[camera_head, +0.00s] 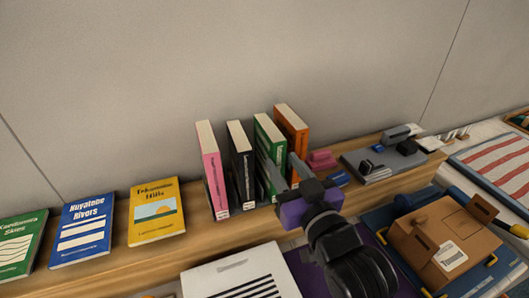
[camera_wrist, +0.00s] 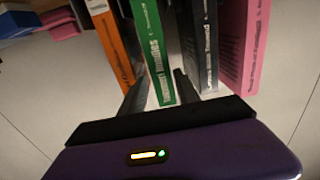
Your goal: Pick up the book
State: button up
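Four upright books stand on the wooden shelf: pink (camera_head: 213,172), black (camera_head: 241,165), green (camera_head: 267,145) and orange (camera_head: 291,130). My gripper (camera_head: 281,166) is at the front of the green book. In the wrist view, the green book (camera_wrist: 152,45) shows between my two open fingers (camera_wrist: 160,85), one near each side of its spine. The orange book (camera_wrist: 108,40) is left of them there; the black book (camera_wrist: 204,45) and pink book (camera_wrist: 242,45) are right. Firm contact with the green book cannot be made out. The task line does not say which book.
Yellow (camera_head: 155,212), blue (camera_head: 83,231) and green (camera_head: 20,243) books lean face-out at the left. Pink (camera_head: 320,160) and grey (camera_head: 372,165) items sit right of the upright books. A brown box (camera_head: 440,240) is below right; a plain wall stands behind.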

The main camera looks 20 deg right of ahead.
aim_at(269, 143)
jog(key=shift+w+a+r+p, duration=0.1)
jog(key=shift+w+p, duration=0.45)
jog(key=shift+w, duration=1.45)
jog(key=shift+w+a+p, duration=0.1)
jog(key=shift+w+p, duration=0.45)
jog(key=shift+w, duration=1.45)
jog(key=shift+r, duration=0.1)
grip_shut()
